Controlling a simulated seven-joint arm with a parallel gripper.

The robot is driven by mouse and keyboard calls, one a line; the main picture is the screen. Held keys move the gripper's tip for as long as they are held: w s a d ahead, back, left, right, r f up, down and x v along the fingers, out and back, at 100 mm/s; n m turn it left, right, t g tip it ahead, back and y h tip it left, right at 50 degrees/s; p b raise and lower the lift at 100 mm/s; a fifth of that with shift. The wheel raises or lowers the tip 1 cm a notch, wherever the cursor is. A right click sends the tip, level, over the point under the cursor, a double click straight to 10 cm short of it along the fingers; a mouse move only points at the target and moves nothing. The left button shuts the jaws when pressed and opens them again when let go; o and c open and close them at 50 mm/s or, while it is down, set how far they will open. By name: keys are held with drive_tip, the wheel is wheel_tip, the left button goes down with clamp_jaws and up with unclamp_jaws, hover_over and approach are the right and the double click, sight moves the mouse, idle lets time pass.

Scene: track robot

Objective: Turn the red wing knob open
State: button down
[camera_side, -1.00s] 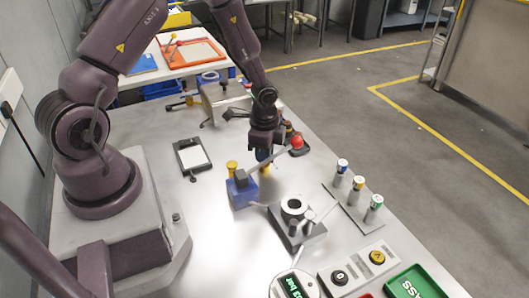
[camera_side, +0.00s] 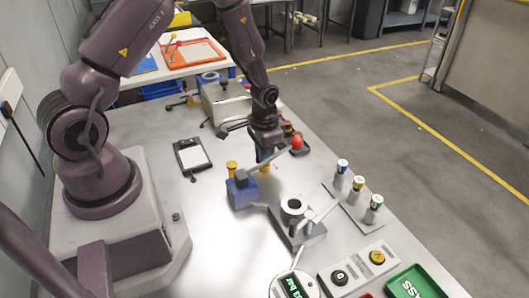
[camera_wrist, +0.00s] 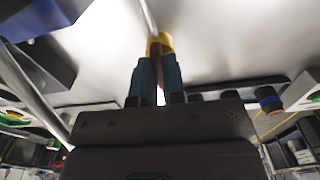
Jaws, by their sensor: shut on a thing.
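My gripper (camera_side: 266,157) points down at the far side of the blue block (camera_side: 242,192) in the side view. In the wrist view my gripper's two blue fingers (camera_wrist: 157,80) are closed on a thin dark red piece (camera_wrist: 157,66), which looks like the wing of the red wing knob. A yellow part (camera_wrist: 160,43) shows just beyond the fingertips. In the side view the knob cannot be made out behind the fingers and the grey lever, so its angle cannot be told.
A grey clamp-like fixture (camera_side: 294,222), several capped posts (camera_side: 358,186) and a button box (camera_side: 358,268) stand nearer the camera.

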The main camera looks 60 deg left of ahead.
drive_tip(key=shift+r, duration=0.1)
idle(0.5)
drive_tip(key=c, duration=1.2)
unclamp_jaws()
wheel_tip(320, 180, up, 13)
drive_tip(key=s+d+r+t, duration=0.2)
drive_tip(key=s+d+r, duration=0.2)
drive_tip(key=s+r, duration=0.3)
drive_tip(key=s+d+r+t, duration=0.3)
drive_tip(key=s+d+r, duration=0.2)
drive_tip(key=s+r, duration=0.3)
wheel_tip(320, 180, up, 4)
drive_tip(key=shift+d+f+t, duration=0.1)
drive_tip(key=shift+d+t, duration=0.15)
drive_tip(key=shift+t, duration=0.05)
